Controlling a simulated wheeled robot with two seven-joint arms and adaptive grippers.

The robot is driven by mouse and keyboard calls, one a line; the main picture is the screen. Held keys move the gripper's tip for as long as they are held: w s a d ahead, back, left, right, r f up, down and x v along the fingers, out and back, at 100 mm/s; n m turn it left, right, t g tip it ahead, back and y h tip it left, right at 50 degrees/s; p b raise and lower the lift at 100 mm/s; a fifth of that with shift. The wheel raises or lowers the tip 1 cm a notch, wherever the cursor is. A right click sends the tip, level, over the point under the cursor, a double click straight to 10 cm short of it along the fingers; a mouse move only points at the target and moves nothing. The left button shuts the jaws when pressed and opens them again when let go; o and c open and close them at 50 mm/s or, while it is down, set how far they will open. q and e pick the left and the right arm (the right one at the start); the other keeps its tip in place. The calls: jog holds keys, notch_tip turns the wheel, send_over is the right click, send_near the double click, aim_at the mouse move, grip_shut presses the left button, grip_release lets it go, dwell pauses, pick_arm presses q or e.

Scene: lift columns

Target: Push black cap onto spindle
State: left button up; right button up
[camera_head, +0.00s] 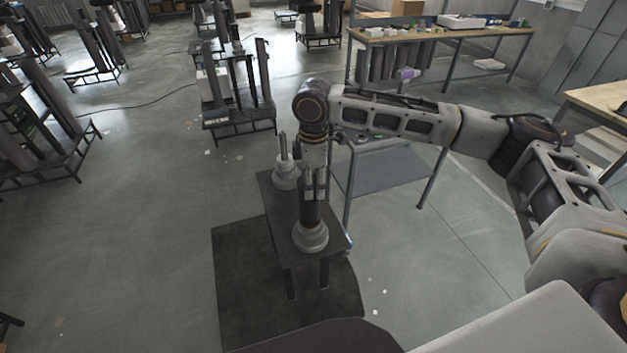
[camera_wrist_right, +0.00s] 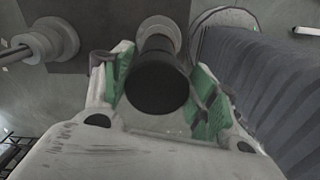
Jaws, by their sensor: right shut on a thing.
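My right gripper (camera_head: 314,186) points straight down over the small dark table (camera_head: 334,236) and is shut on the black cap (camera_head: 309,214). In the wrist view the black cap (camera_wrist_right: 158,88) sits between the green-lined fingers, with its round end facing the camera. The cap stands upright over the near pale flanged base (camera_head: 310,238), whose spindle is hidden. The cap's lower end appears to meet this base; I cannot tell how far down it sits. A second pale base with a bare upright spindle (camera_head: 283,147) stands farther back on the table. My left gripper is not in view.
The table stands on a dark mat (camera_head: 241,280). A grey side table (camera_head: 385,171) is close behind, to the right. A rack of dark columns (camera_head: 237,92) stands farther back. A workbench (camera_head: 440,34) is at the back right. The floor at left is largely open.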

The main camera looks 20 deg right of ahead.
jog(key=shift+s+f, duration=0.1)
jog(key=shift+f, duration=1)
dwell(2.8)
jog(key=o, duration=1.1)
jog(key=o, duration=0.4)
jog(key=shift+r, duration=1.2)
dwell(0.3)
jog(key=shift+r, duration=2.4)
